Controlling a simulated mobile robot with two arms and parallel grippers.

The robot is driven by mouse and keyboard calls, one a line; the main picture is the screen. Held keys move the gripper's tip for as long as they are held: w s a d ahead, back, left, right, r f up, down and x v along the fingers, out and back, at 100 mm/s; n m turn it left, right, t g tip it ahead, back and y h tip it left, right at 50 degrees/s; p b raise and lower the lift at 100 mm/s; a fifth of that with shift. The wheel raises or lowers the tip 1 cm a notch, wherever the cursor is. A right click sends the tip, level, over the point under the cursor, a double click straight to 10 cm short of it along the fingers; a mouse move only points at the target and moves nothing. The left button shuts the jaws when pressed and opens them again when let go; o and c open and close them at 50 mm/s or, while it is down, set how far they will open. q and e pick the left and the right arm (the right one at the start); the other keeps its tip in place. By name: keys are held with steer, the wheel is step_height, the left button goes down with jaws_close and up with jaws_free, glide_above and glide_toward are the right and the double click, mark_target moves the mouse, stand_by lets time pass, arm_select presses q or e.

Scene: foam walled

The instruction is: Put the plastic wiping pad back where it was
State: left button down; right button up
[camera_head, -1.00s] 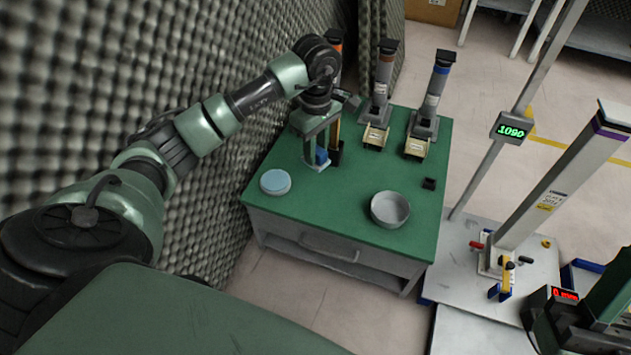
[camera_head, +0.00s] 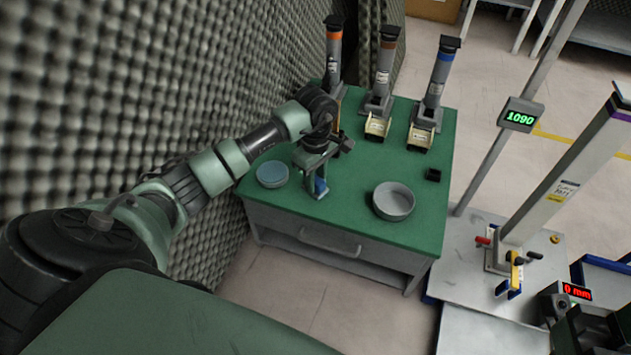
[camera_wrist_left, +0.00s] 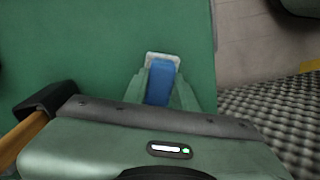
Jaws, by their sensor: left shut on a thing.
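The plastic wiping pad (camera_head: 320,187) seems to be the blue piece with a pale grey-white end between my left gripper's fingers.
Several upright dispensers, one with a blue band (camera_head: 436,82), stand at the back. A foam wall (camera_head: 130,90) is close on the left.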

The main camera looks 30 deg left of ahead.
arm_select(q)
steer(key=shift+r, duration=0.15)
steer(key=c, duration=1.1)
jaws_free()
